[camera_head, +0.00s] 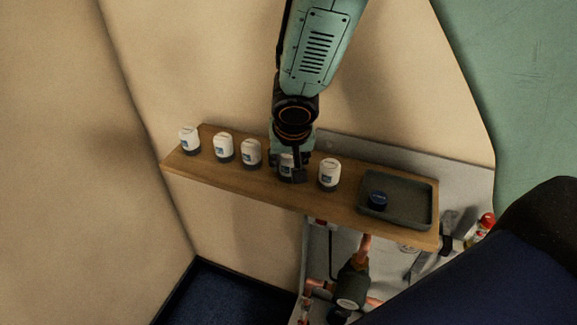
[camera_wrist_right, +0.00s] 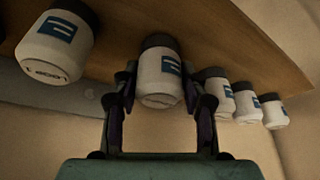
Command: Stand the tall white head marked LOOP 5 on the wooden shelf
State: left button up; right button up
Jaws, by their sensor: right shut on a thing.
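The wooden shelf (camera_head: 228,178) carries a row of several white heads with dark bases and blue labels. My right gripper (camera_head: 287,168) is shut around one white head (camera_wrist_right: 160,85), second from the right in the head view. This head is upright in the row; I cannot tell whether its base touches the shelf. Its lettering is too small to read. The rightmost head (camera_head: 329,174) stands beside it; in the wrist view this neighbour (camera_wrist_right: 55,45) appears upside down and seems to read LOOP 1. My left gripper is not in view.
Three more white heads stand to the left: one at the shelf's end (camera_head: 189,140), one beside it (camera_head: 223,147), and one near my gripper (camera_head: 251,153). A grey tray (camera_head: 410,216) holding a dark blue cap (camera_head: 378,200) is at the right. Copper piping (camera_head: 364,250) lies below.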

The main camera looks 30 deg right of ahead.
jog(key=shift+s+a, duration=0.1)
jog(key=shift+w+d+f, duration=0.2)
jog(key=shift+w+d, duration=0.05)
jog(key=shift+w, duration=0.05)
jog(key=o, duration=0.8)
jog(key=shift+d+f, duration=0.1)
jog(key=shift+o, duration=2)
jog(key=shift+s+a+r, duration=0.25)
jog(key=shift+a, duration=0.05)
jog(key=shift+w+d+f, duration=0.1)
jog(key=shift+w+d, duration=0.1)
jog(key=shift+r+p, duration=0.3)
jog(key=shift+r, duration=0.05)
jog(key=p+v, duration=0.5)
jog(key=v, duration=0.6)
jog(key=shift+s+r, duration=0.25)
